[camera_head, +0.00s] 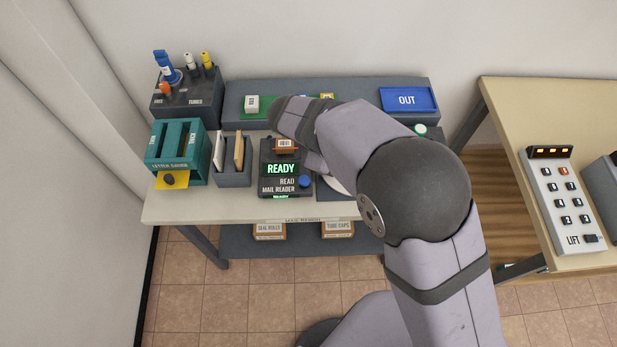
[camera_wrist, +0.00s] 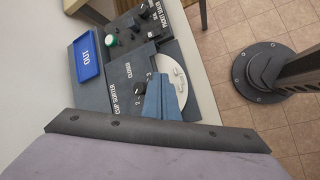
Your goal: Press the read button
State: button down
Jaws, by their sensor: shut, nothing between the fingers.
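The mail reader (camera_head: 270,165) is a dark box on the white table, with a lit green READY display (camera_head: 281,169). A round blue button (camera_head: 305,182) is on its front right, beside the word READ. An orange-brown item with a white barcode label (camera_head: 285,144) sits at the reader's top. My gripper (camera_wrist: 162,78) shows in the wrist view as blue-grey fingers, shut and empty, in front of the clip sorter panel and its white disc. The reader is not in the wrist view. In the head view my arm hides the fingers; its end is just right of and behind the reader.
A letter rack (camera_head: 233,172) and a teal letter guide (camera_head: 177,150) stand left of the reader. A blue OUT tray (camera_head: 407,99) is at the back right, also in the wrist view (camera_wrist: 87,55). A lift panel (camera_head: 563,197) lies on the right table.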

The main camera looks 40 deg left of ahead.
aim_at(300, 182)
jog(key=s+a+n+t+y, duration=0.2)
jog(key=s+a+n, duration=0.2)
jog(key=s+a, duration=0.4)
jog(key=shift+a+f+t, duration=0.3)
jog(key=shift+a+f, duration=0.1)
jog(key=shift+a, duration=0.8)
jog(key=shift+f, duration=0.15)
jog(key=shift+f+b, duration=2.95)
jog(key=shift+f, duration=1.35)
jog(key=shift+f+b, duration=0.3)
jog(key=shift+f, duration=0.1)
jog(key=shift+f+b, duration=0.4)
jog(key=shift+f, duration=0.1)
jog(key=shift+r+p, duration=0.65)
jog(key=shift+r, duration=0.3)
